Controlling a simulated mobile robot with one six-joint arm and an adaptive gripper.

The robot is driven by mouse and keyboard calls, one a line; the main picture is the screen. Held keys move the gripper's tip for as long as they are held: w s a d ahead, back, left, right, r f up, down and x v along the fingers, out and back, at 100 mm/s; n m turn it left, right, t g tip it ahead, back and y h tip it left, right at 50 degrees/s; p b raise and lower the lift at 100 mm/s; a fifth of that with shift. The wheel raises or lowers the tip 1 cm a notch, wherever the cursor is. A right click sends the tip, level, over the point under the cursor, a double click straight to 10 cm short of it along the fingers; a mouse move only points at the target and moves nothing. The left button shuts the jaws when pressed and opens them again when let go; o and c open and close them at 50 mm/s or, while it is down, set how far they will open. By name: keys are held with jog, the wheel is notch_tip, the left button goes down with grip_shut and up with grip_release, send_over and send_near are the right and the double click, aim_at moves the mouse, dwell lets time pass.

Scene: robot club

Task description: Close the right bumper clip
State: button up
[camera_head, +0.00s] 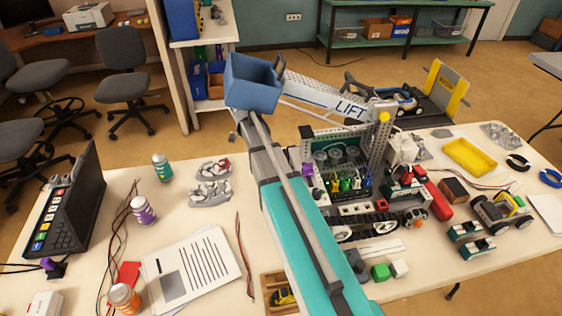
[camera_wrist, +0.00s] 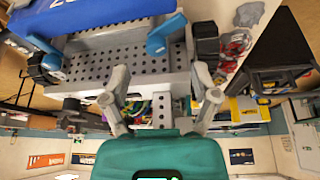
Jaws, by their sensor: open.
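In the wrist view, a blue bumper (camera_wrist: 95,14) with white markings runs along the top left, against a grey perforated chassis (camera_wrist: 110,65). A blue clip lever (camera_wrist: 165,36) stands tilted at the bumper's right part, near a black wheel. In the head view my teal arm crosses the table; the clips and fingertips cannot be made out there.
A yellow tray (camera_head: 470,157) and several parts lie to the right.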

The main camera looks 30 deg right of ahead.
jog(key=shift+s+d+r+m, duration=0.1)
jog(key=shift+s+d+m, duration=0.25)
jog(key=shift+d, duration=0.15)
jog(key=shift+s+d+r+m, duration=0.1)
jog(key=shift+s+d+m, duration=0.1)
jog(key=shift+d+m, duration=0.25)
jog(key=shift+f, duration=0.2)
jog(key=shift+b+x, duration=3.4)
jog(key=shift+x, duration=0.2)
jog(key=shift+s, duration=0.15)
grip_shut()
